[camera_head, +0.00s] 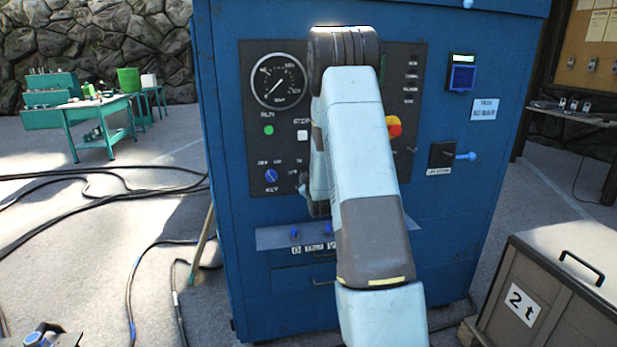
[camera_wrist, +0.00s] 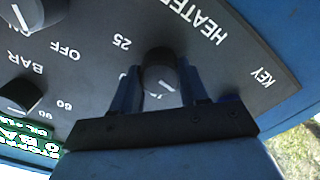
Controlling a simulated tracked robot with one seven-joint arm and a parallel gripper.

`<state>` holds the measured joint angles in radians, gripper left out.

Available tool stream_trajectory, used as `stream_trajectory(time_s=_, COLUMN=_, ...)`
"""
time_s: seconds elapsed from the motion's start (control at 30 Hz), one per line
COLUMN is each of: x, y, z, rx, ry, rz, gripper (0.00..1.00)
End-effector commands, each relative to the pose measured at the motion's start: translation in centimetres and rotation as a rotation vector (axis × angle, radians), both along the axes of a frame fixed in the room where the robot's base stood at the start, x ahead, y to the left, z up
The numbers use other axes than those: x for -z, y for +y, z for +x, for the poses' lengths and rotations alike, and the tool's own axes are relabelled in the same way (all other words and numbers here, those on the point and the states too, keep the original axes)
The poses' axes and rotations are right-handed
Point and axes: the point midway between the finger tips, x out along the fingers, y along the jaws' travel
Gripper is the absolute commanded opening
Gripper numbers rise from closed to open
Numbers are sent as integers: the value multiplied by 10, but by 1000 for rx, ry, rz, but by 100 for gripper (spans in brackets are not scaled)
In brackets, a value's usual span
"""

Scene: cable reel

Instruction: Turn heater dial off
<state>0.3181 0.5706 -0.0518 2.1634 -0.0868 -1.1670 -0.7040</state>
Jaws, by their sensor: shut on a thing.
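The heater dial (camera_wrist: 159,78) is a dark round knob with a short white mark. It sits on the dark panel near the upside-down word HEATER in the wrist view. The two blue fingers of my gripper (camera_wrist: 158,70) stand on either side of the dial and are shut on it. The white mark slants between the fingers. The number 25 and the word OFF are printed to the left of the dial; I cannot tell which marking the dial points at. In the head view my arm covers the dial and my gripper.
The blue cabinet (camera_head: 470,210) carries a round gauge (camera_head: 279,81), a green button (camera_head: 269,130), a blue key switch (camera_head: 271,176) and a red-yellow knob (camera_head: 394,126). Another dark knob (camera_wrist: 22,93) shows left in the wrist view. A lidded crate (camera_head: 550,280) stands right; black cables lie left.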

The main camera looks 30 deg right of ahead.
Motion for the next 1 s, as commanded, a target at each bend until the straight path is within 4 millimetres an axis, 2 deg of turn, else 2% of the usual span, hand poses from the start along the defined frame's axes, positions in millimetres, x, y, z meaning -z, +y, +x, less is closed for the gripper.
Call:
stream_trajectory(time_s=0.33, x=0, y=4, z=1, rx=-6, ry=35, rz=-123, gripper=13)
stream_trajectory(time_s=0.87, x=1, y=4, z=1, rx=-7, ry=42, rz=-140, gripper=13)
stream_trajectory(time_s=0.9, x=1, y=4, z=1, rx=-8, ry=41, rz=-140, gripper=48)
stream_trajectory(time_s=1.0, x=1, y=4, z=1, rx=-6, ry=41, rz=-140, gripper=57)
